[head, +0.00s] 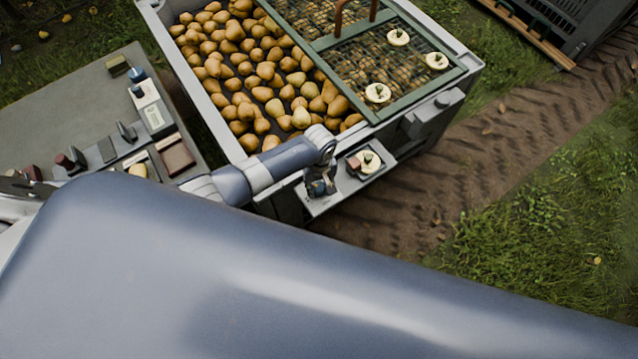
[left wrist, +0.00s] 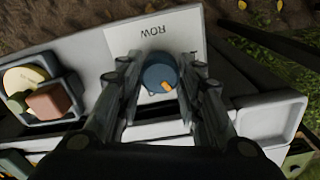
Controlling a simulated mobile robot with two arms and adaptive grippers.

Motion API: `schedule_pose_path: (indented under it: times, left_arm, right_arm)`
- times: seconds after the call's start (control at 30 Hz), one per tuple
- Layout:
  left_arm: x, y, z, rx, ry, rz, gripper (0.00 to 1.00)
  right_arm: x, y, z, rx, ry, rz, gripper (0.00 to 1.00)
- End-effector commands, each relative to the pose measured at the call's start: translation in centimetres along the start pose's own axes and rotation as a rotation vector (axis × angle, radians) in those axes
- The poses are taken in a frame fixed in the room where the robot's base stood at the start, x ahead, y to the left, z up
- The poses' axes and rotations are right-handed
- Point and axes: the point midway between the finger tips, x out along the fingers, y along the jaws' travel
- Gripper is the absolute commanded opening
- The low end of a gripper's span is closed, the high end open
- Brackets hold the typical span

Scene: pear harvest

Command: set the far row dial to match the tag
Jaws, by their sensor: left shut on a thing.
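The row dial (left wrist: 158,72) is a round dark blue knob with an orange mark. In the left wrist view the mark points toward the lower right. The dial stands on a pale panel (left wrist: 185,30) printed "ROW", which appears upside down. My left gripper (head: 320,187) is at the shelf on the near end of the pear bin. Its fingers are shut around the dial, one on each side. The gripper hides most of the dial in the head view. I cannot make out a readable row tag. My right gripper is not in view.
Beside the dial, a tray holds a cream disc (head: 367,161) and a reddish block (left wrist: 50,102). The bin (head: 215,125) holds many pears under a partial green mesh lid (head: 395,95) with cream discs. A grey worktable (head: 60,100) stands left. A dirt track (head: 480,150) lies right.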

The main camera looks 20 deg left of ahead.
Motion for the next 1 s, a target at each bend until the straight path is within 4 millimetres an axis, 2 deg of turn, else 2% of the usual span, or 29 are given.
schedule_pose_path:
  times: [0.27,1.0]
  left_arm:
    - [-0.1,0.0,0.1,0.134,-0.001,0.001,0.1]
    - [0.0,0.0,0.0,0.792,-0.001,-0.001,0.1]
  right_arm:
    - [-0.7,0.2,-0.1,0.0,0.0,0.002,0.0]
    - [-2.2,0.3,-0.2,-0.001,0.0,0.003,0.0]
